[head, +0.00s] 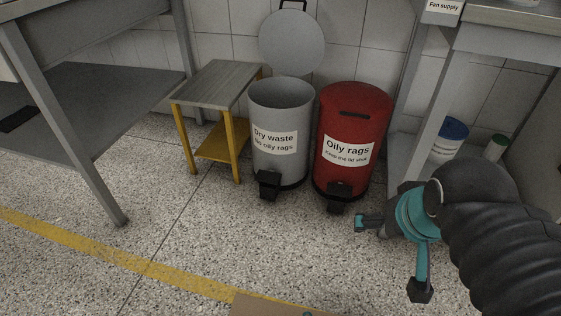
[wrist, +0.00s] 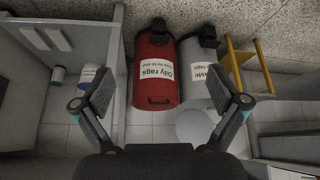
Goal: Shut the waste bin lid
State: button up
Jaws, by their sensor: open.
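The grey waste bin (head: 282,125), labelled "Dry waste", stands on the floor with its round lid (head: 291,43) raised upright behind it, near the tiled wall. The bin's mouth is open, and a dark pedal (head: 268,184) is at its front foot. In the wrist view the grey bin (wrist: 191,72) and its lid (wrist: 194,127) show beyond the fingers, right of centre. My gripper (head: 390,257) is at the lower right of the head view, in front and to the right of the bins. It is open and empty, with its fingers wide apart in the wrist view (wrist: 160,95).
A red bin (head: 353,133), labelled "Oily rags", stands right beside the grey one with its top shut. A yellow-legged stool (head: 217,86) stands at the left. Benches (head: 90,105) flank both sides.

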aim_at(291, 41)
jog(key=k, duration=0.5)
jog(key=u, duration=1.05)
jog(key=i, duration=0.9)
jog(key=z, duration=1.85)
